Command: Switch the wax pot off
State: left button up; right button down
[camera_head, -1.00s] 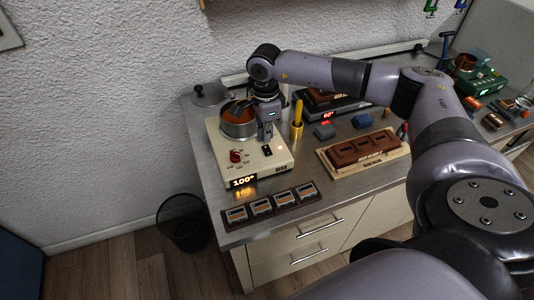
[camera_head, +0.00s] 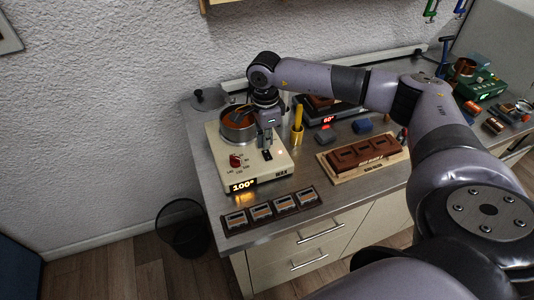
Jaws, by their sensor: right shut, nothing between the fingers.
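The wax pot is a beige heater unit (camera_head: 222,165) at the left end of the bench, with a round metal pot (camera_head: 238,133) of orange-brown wax. Its front display (camera_head: 243,186) glows and reads 100°. A dark switch (camera_head: 267,155) with light marks is right of the dial, beside a small glowing lamp (camera_head: 281,152). My right gripper (camera_head: 266,146) is shut and empty, pointing down just above the switch. I cannot tell whether it touches the switch. My left gripper is not in view.
A yellow upright tool (camera_head: 298,122) stands close right of the gripper. A dark strip with several framed pieces (camera_head: 270,209) lies in front of the unit. A brown mould on a wooden board (camera_head: 362,153) and a heater reading 60° (camera_head: 328,127) lie to the right.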

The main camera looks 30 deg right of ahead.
aim_at(266, 152)
jog(key=shift+f+b, duration=0.95)
jog(key=shift+f, duration=0.25)
dwell(0.8)
jog(key=shift+r, duration=0.25)
jog(key=shift+r+p, duration=2.05)
jog(key=shift+r, duration=1.35)
jog(key=shift+f, duration=0.1)
